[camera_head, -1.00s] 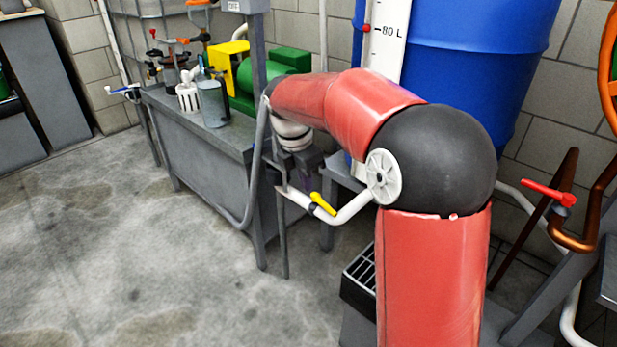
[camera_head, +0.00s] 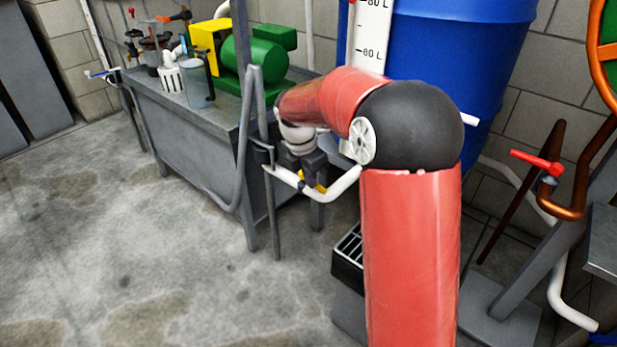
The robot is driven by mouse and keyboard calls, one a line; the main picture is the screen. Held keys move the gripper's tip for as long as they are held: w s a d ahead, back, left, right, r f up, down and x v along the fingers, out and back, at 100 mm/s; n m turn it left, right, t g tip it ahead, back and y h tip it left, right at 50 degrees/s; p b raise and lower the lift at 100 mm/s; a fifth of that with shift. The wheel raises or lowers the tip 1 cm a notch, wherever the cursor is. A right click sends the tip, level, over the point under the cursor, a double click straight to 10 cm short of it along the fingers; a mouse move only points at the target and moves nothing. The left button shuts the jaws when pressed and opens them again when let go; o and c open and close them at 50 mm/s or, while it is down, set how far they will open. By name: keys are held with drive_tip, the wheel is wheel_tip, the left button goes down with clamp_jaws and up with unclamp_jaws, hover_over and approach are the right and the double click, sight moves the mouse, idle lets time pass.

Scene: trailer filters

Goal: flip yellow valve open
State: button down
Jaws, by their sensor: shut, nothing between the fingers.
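The yellow valve (camera_head: 321,187) sits on a white pipe (camera_head: 343,185) that bends below my arm. Only a small patch of its yellow handle shows; my gripper hides the rest, so its handle angle cannot be made out. My dark gripper (camera_head: 314,176) hangs from the white wrist at the end of my red arm. It is shut and empty, right at the valve in the picture. Whether it touches the handle cannot be told.
A grey bench (camera_head: 188,135) with a green and yellow pump (camera_head: 250,62) stands to the left. A blue barrel (camera_head: 455,55) is behind my arm. A red-handled valve (camera_head: 537,161) is at the right. The concrete floor at the left is clear.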

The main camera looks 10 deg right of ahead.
drive_tip(key=p, duration=0.1)
drive_tip(key=d+n+p, duration=0.1)
drive_tip(key=shift+w+d+p, duration=0.2)
drive_tip(key=shift+d+p, duration=0.05)
drive_tip(key=shift+p, duration=0.05)
drive_tip(key=shift+d+f, duration=0.2)
drive_tip(key=shift+f, duration=0.1)
